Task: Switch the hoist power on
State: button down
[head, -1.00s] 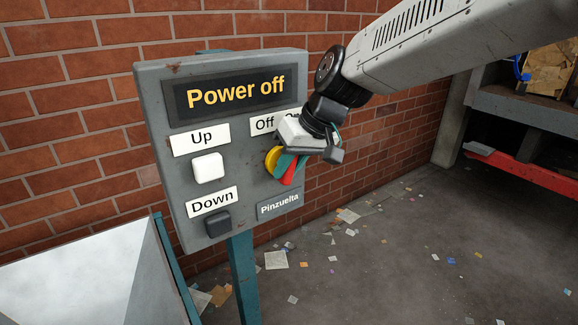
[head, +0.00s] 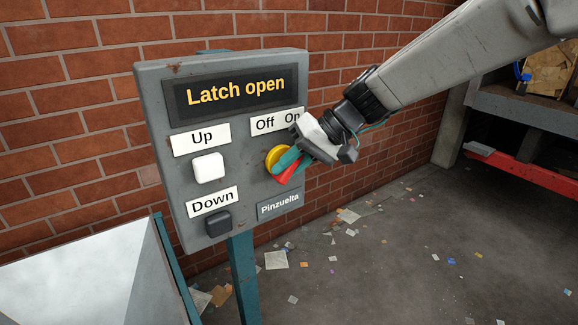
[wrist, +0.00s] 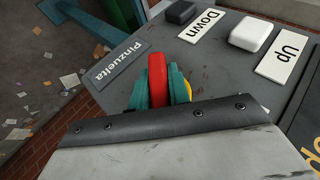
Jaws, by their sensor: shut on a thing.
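A grey control box (head: 240,215) stands on a teal post. Its display (head: 236,91) reads "Latch open". Below the display, "Off" and "On" labels (head: 276,122) sit above a rotary switch with a yellow base (head: 272,155) and a red handle (head: 288,176). My gripper (head: 287,163) is at the switch, its teal fingers shut on the red handle. In the wrist view, the red handle (wrist: 157,75) lies between the two teal fingers, with a bit of yellow base (wrist: 187,88) at the right. The gripper hides part of the switch.
A white "Up" button (head: 208,167) and a dark "Down" button (head: 217,222) are on the left of the box. A brick wall (head: 75,150) is behind. A pale metal surface (head: 85,275) is at lower left, and a shelf with a red rail (head: 520,170) at right.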

jog(key=c, duration=1.3)
grip_release()
jog(key=v, duration=0.7)
jog(key=shift+d+r, duration=0.3)
jog(key=s+d+f+m+h, duration=0.1)
jog(key=s+d+f+h, duration=0.1)
jog(key=s+d, duration=0.4)
jog(key=s+d+f+m+t+h, duration=0.1)
jog(key=s+d+f+m+h, duration=0.1)
jog(key=s+d+h, duration=0.2)
jog(key=s+d+f+m+h, duration=0.1)
jog(key=s+d+f+h, duration=0.1)
jog(key=s+d, duration=0.7)
jog(key=shift+s+d+f+m+h, duration=0.1)
jog(key=shift+s+m+h, duration=0.1)
jog(key=shift+s, duration=0.85)
jog(key=shift+s+d+f+m+h, duration=0.1)
jog(key=shift+s+h, duration=0.1)
jog(key=shift+s, duration=0.9)
jog(key=shift+s+d+f+m+h, duration=0.1)
jog(key=shift+s+h, duration=0.1)
jog(key=shift+s, duration=0.85)
